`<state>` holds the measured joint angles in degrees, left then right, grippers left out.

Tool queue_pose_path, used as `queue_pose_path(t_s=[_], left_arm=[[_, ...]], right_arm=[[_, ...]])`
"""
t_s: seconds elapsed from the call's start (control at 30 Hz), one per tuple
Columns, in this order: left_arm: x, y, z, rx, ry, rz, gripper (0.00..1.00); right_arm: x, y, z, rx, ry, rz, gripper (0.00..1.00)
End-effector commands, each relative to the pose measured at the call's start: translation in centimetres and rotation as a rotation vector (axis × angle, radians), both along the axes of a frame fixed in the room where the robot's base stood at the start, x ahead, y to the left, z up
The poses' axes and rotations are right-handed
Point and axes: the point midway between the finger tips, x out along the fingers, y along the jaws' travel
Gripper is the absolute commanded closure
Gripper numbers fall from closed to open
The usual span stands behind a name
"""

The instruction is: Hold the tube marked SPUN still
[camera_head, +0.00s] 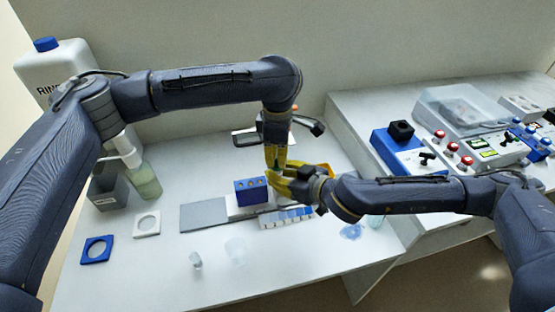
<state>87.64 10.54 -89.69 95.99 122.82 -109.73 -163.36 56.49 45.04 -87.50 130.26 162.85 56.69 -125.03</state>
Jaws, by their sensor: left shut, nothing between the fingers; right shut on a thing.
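My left gripper (277,162) points down over the middle of the table, its yellow fingers shut with nothing between them. My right gripper (276,181) comes in from the right, just below and against or very near the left fingertips. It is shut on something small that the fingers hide. No SPUN marking is readable, so I cannot tell whether this is that tube. A blue rack (251,192) with small orange spots on top stands just left of the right gripper. A white strip block with blue parts (287,218) lies in front of it.
A grey plate (204,214) lies left of the rack. A clear cup (236,251) and a small vial (196,261) stand in front. A squeeze bottle (146,183) and a grey bin (107,191) stand at left. A control panel (468,152) is at right.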

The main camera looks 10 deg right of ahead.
Motion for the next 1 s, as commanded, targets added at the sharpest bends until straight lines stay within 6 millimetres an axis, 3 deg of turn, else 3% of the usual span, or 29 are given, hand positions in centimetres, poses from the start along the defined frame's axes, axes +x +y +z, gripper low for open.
queue_pose_path(t_s=[0.23, 0.5, 0.7, 1.0], left_arm=[[-0.02, 0.01, -0.03, 0.002, 0.0, 0.11, 1.0], [-0.01, 0.04, -0.05, 0.003, 0.0, 0.571, 1.0], [-0.03, 0.06, -0.06, 0.003, 0.0, 0.812, 1.0], [-0.04, 0.04, -0.08, 0.002, 0.002, 0.882, 1.0]], right_arm=[[0.06, 0.05, 0.18, 0.001, -0.004, 0.001, 1.0], [0.08, 0.04, 0.21, 0.002, -0.005, 0.001, 1.0], [0.09, 0.04, 0.22, 0.002, -0.005, 0.001, 1.0], [0.1, 0.04, 0.24, 0.002, -0.005, 0.001, 1.0]])
